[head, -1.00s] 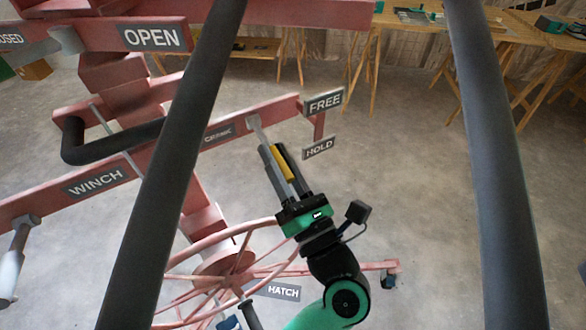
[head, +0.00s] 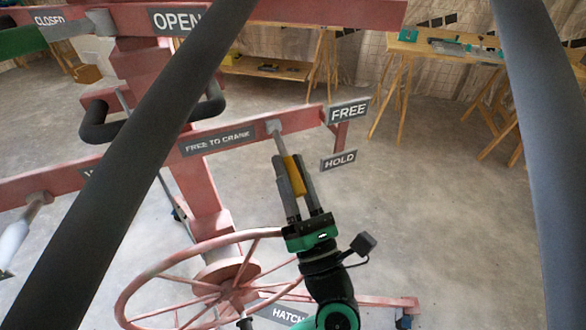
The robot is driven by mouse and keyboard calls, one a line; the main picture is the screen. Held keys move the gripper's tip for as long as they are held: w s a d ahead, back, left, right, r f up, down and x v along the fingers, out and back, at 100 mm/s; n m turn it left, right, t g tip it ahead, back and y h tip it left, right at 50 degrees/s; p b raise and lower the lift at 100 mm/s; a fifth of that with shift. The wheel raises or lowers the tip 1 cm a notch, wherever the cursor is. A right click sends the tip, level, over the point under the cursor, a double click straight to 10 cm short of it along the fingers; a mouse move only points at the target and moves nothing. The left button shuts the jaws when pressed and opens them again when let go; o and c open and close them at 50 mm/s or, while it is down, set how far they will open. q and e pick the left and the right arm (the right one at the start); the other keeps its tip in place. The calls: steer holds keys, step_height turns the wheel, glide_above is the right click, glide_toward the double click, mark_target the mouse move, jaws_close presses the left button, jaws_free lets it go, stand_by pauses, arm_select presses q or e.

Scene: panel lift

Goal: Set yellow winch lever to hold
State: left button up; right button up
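The winch lever has a grey shaft on a pivot at the red crossbar and a yellow handle (head: 295,177) that points down and slightly right. The HOLD sign (head: 339,160) is to the right of the handle. The FREE sign (head: 348,112) is above it at the bar's end. A "FREE TO CRANK" label (head: 217,141) is on the bar.
A red spoked wheel (head: 155,275) is at lower left, by the HATCH sign (head: 288,314). A black-handled crank (head: 95,132) and the OPEN sign (head: 173,20) are at upper left. A wooden workbench (head: 435,45) stands at the back. The floor at right is clear.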

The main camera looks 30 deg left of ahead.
arm_select(q)
steer(key=shift+o, duration=0.8)
steer(key=shift+r, duration=0.1)
steer(key=shift+d, duration=0.15)
steer(key=p+v, duration=0.1)
steer(key=v, duration=1)
steer(key=shift+s+p, duration=0.2)
steer(key=shift+p, duration=0.1)
